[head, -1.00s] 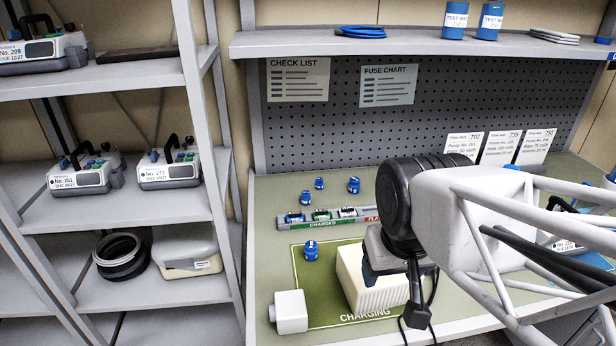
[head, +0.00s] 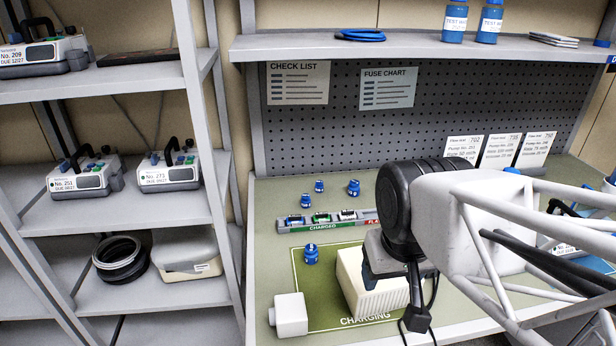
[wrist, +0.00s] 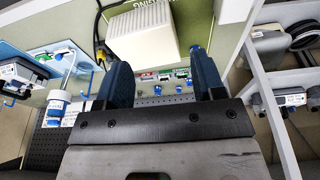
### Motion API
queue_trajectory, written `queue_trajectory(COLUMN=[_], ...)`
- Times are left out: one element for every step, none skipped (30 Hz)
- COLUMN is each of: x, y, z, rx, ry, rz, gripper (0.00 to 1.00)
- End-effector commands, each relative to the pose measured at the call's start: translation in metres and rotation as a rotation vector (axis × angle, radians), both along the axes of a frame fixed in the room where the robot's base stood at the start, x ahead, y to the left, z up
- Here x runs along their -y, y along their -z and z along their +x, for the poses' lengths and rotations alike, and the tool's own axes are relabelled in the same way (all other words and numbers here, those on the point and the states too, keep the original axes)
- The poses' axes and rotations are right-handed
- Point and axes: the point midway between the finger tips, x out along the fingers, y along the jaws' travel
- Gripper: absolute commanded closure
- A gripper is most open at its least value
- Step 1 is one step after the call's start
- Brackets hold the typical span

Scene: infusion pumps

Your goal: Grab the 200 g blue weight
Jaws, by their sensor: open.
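Several small blue weights stand on the green bench: one at the back (head: 353,187), one left of it (head: 319,186), and one on the green charging mat (head: 311,256). Their mass markings are too small to read, so I cannot tell which is 200 g. My gripper (wrist: 158,62) shows in the wrist view with its two dark blue fingers apart and nothing held between them. In the head view my arm hides most of it; it is to the right of the weights, above the cream charger box (head: 368,285).
A rack of batteries (head: 325,222) lies behind the mat. A white block (head: 288,314) stands at the mat's front left corner. Black cables hang near the gripper. Upright cards (head: 464,148) stand at the back right. A shelf (head: 410,45) overhangs the bench.

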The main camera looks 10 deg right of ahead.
Motion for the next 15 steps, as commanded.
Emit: queue_trajectory(x=[0.000, 0.000, 0.000, 0.000, 0.000, 0.000, -0.001, -0.001, -0.002, -0.003, -0.004, -0.007, -0.008, -0.011, -0.014], y=[0.000, 0.000, 0.000, 0.000, 0.000, 0.000, 0.000, 0.000, 0.000, 0.000, 0.000, 0.000, 0.001, 0.001, 0.002], z=[0.000, 0.000, 0.000, 0.000, 0.000, 0.001, 0.001, 0.002, 0.004, 0.006, 0.008, 0.012, 0.015, 0.019, 0.026], rx=[0.000, 0.000, 0.000, 0.000, 0.000, 0.000, -0.001, -0.002, -0.003, -0.004, -0.006, -0.009, -0.012, -0.016, -0.021], ry=[0.000, 0.000, 0.000, 0.000, 0.000, 0.001, 0.004, 0.006, 0.012, 0.019, 0.026, 0.040, 0.052, 0.066, 0.086], rz=[0.000, 0.000, 0.000, 0.000, 0.000, 0.002, 0.005, 0.009, 0.017, 0.026, 0.037, 0.054, 0.070, 0.089, 0.116], gripper=[0.37, 0.37, 0.37, 0.37, 0.37, 0.37, 0.37, 0.37, 0.37, 0.37, 0.37, 0.37, 0.37, 0.37, 0.37])
